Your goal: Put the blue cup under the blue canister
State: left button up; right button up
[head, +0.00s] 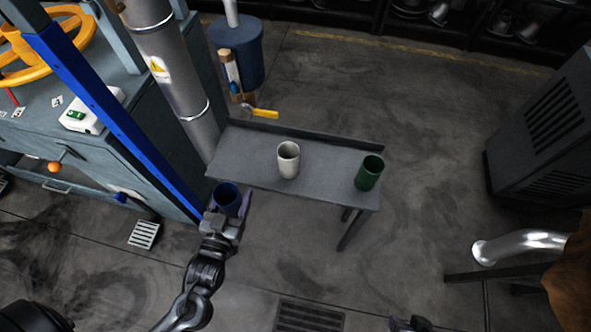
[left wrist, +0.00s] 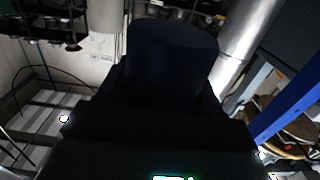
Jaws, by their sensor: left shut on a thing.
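The blue cup (head: 227,195) is at the left end of the grey shelf table. My left gripper (head: 226,214) is shut on it, and its open top faces up. In the left wrist view the dark cup (left wrist: 172,62) fills the middle, between the dark fingers. The blue canister (head: 237,52) is at the top, beyond the table and beside the large silver pipe, with a light rod rising from its top. A dark tip of what looks like my right gripper (head: 410,323) shows at the bottom edge, too little to read its jaws.
A white cup (head: 288,160) and a green cup (head: 369,173) stand on the grey table (head: 330,188). The silver pipe (head: 178,65) and blue post (head: 115,110) stand close left of the table. Open floor lies to the right.

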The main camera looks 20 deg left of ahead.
pick_arm(q)
jog(key=shift+f, duration=0.6)
jog(key=shift+w+a+f+b, duration=0.1)
jog(key=shift+w+f+b, duration=0.1)
jog(key=shift+b, duration=0.25)
jog(key=b+x, duration=0.5)
jog(key=x, duration=1.2)
jog(key=shift+w+b, duration=0.2)
jog(key=shift+b, duration=0.15)
notch_tip(320, 180, down, 4)
jog(key=shift+r+b, duration=0.2)
jog(key=shift+b, duration=1.05)
jog(key=shift+r, duration=0.1)
jog(key=o, duration=1.1)
